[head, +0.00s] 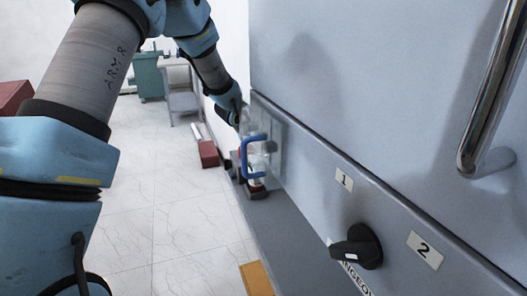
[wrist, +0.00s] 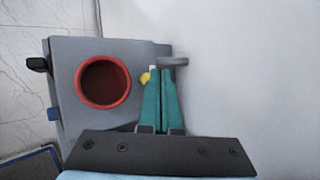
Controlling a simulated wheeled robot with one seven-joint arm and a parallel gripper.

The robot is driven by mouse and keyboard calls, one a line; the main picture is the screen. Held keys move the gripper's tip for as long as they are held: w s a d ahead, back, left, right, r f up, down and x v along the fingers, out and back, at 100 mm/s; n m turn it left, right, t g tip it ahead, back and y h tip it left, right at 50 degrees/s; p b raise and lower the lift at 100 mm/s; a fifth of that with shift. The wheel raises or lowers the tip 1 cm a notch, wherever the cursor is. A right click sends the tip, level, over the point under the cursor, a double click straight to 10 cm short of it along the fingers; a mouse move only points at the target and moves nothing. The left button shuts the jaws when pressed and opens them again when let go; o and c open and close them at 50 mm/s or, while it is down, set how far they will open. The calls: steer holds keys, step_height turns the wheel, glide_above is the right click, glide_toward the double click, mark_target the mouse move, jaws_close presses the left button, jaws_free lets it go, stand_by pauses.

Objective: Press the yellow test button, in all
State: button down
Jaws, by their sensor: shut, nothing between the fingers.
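The yellow test button (wrist: 144,78) shows in the wrist view as a small yellow piece just left of my gripper's fingertips, partly hidden by them. My gripper (wrist: 159,69) has its two teal fingers together with nothing between them. The tips lie over the right part of a grey box (wrist: 66,115), close beside the yellow piece. I cannot tell whether they touch it. In the head view my arm reaches down to the far end of the cabinet, and the fingers and the button cannot be made out there.
A red ring with a dark inside (wrist: 81,100) sits on the grey box, left of the fingers. In the head view a clear panel (head: 289,150) and blue handle (head: 244,158) stand by my wrist. A black knob (head: 360,246) and metal handle (head: 489,95) project from the cabinet. Tiled floor (head: 180,220) is open at left.

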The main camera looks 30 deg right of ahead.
step_height(320, 180, up, 5)
steer(key=p, duration=0.4)
stand_by(0.8)
steer(key=a+r+n+y, duration=0.2)
steer(key=a+n+y, duration=0.3)
steer(key=a+n, duration=1.55)
steer(key=s+a+n+g+y, duration=0.1)
steer(key=s+a+n, duration=0.7)
steer(key=a, duration=0.3)
steer(key=s+a+n+g+y, duration=0.1)
steer(key=s+a+n+g, duration=0.1)
steer(key=s+a+n, duration=0.6)
steer(key=s+a, duration=0.2)
steer(key=a, duration=0.2)
steer(key=shift+s+a+g, duration=0.2)
steer(key=shift+s+g, duration=0.1)
steer(key=shift+s, duration=0.1)
